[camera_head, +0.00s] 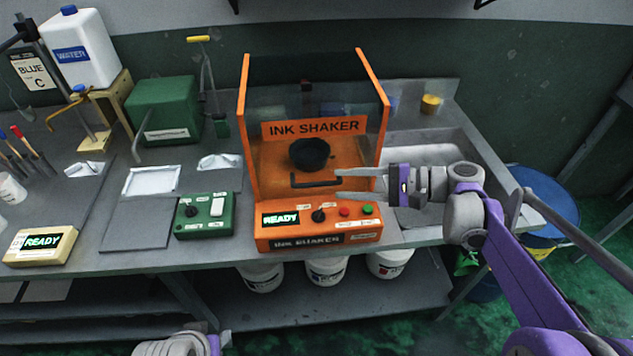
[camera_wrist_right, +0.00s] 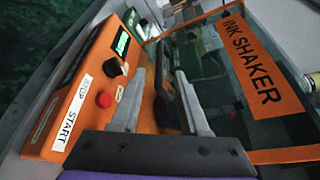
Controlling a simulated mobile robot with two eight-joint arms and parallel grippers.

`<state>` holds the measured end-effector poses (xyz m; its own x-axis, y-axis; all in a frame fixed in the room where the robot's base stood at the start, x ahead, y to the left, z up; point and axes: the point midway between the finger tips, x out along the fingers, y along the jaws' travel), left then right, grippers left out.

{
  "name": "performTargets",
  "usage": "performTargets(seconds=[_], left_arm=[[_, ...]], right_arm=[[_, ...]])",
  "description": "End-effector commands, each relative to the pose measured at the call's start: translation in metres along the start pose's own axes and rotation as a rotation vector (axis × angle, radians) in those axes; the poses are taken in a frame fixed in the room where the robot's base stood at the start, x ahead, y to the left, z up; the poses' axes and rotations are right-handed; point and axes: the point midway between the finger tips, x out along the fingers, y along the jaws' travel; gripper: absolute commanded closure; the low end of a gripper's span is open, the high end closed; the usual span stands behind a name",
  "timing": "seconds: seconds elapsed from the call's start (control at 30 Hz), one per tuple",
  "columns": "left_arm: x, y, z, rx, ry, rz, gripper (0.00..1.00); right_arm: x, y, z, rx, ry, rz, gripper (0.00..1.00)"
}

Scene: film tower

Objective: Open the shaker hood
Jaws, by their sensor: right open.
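The orange ink shaker (camera_head: 318,236) stands on the bench in the head view. Its hood (camera_head: 316,127) has an orange frame, clear panes and an "INK SHAKER" label, which also shows in the wrist view (camera_wrist_right: 252,58). The hood looks down over a dark round holder (camera_head: 310,152). A black bar handle (camera_head: 316,182) runs along its lower front. My right gripper (camera_head: 338,184) is open at the handle's right end, with one finger on each side. In the wrist view the open fingers (camera_wrist_right: 161,78) flank the dark handle; contact is unclear. My left gripper's fingers are out of view.
The shaker's front panel has a READY display (camera_head: 280,219), a knob, a red button (camera_head: 344,212) and a green button (camera_head: 367,209). A green control box (camera_head: 205,216) stands to the left. A sink (camera_head: 425,150) lies to the right. White buckets (camera_head: 326,271) sit below.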

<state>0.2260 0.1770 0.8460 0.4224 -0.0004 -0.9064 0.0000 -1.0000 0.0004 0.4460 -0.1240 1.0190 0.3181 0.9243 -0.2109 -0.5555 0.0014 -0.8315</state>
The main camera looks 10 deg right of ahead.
Motion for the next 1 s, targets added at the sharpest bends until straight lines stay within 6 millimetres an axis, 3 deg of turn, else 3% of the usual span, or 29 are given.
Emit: performTargets(seconds=[0.1, 0.3, 0.5, 0.77, 1.0], left_arm=[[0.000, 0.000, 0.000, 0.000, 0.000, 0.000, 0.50], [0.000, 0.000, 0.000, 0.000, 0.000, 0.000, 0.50], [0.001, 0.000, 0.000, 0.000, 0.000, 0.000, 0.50], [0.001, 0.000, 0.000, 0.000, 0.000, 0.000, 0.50], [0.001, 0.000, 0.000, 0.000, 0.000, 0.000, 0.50]], right_arm=[[0.025, 0.000, 0.001, -0.001, -0.005, 0.003, 0.55], [0.055, 0.001, 0.001, -0.002, -0.002, 0.002, 0.55], [0.067, 0.001, 0.000, -0.001, 0.001, 0.001, 0.55], [0.068, 0.000, 0.000, -0.001, 0.002, 0.001, 0.55], [0.068, 0.000, 0.000, -0.001, 0.001, 0.001, 0.98]])
